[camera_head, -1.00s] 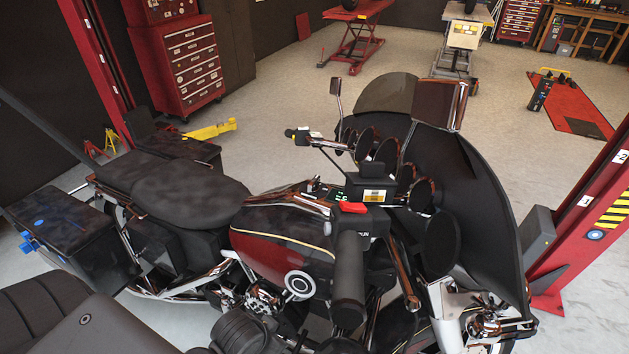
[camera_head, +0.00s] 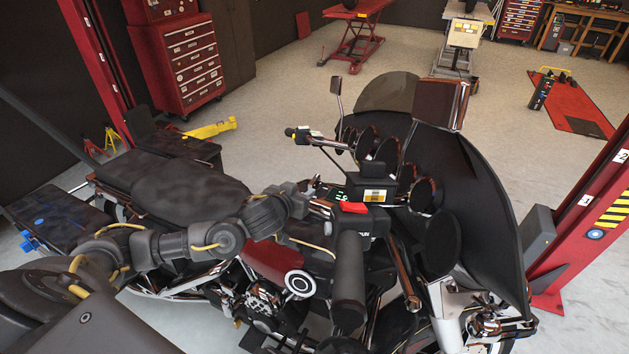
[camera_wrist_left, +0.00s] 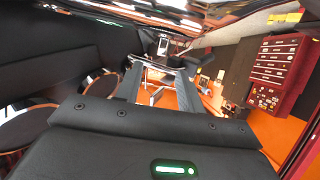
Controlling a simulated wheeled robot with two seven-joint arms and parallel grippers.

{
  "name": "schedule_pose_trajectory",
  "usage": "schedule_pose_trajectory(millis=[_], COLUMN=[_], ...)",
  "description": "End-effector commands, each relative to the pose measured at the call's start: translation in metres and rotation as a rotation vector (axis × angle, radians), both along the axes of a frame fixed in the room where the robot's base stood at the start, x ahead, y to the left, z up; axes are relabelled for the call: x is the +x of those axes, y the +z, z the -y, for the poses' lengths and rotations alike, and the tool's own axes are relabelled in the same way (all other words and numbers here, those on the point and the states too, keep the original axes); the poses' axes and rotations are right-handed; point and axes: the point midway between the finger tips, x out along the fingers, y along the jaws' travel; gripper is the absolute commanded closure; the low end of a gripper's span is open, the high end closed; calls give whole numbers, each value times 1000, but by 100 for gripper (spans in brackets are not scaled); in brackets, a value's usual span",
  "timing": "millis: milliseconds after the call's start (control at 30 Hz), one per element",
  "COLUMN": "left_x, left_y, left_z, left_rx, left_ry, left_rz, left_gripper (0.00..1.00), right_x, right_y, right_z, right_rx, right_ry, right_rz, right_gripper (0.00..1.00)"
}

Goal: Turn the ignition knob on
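The motorcycle's console (camera_head: 378,190) has small lit green and yellow displays. A red switch-like part (camera_head: 352,207) sits at its front edge. I cannot make out for sure which part is the ignition knob. My left arm reaches in over the seat and tank. My left gripper (camera_head: 324,206) is just left of the red part, above the tank (camera_head: 270,262). In the left wrist view the two fingers of this gripper (camera_wrist_left: 160,76) stand apart with nothing seen held between them. Whether it touches the console is unclear. My right gripper is not in view.
The seat (camera_head: 190,185), handlebar grip (camera_head: 349,270) and dark windshield (camera_head: 465,190) surround the console closely. A red lift post (camera_head: 590,220) stands at right. A red tool cabinet (camera_head: 180,65) stands at the back left. The floor behind the motorcycle is mostly clear.

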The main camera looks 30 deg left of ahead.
Motion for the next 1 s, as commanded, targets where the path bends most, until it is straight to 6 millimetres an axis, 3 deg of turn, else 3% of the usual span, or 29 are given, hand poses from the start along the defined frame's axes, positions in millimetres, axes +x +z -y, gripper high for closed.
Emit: schedule_pose_trajectory(millis=[267,700,1000], left_x=[11,79,100], left_y=[0,-28,-40], left_z=[-3,-7,-7], left_rx=[0,1,0], left_ry=[4,5,2], left_rz=[6,4,3], left_gripper=[62,62,62], right_x=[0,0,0], right_y=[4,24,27], right_z=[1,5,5], right_rx=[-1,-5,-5], right_ry=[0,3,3], right_rz=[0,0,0], right_gripper=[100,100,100])
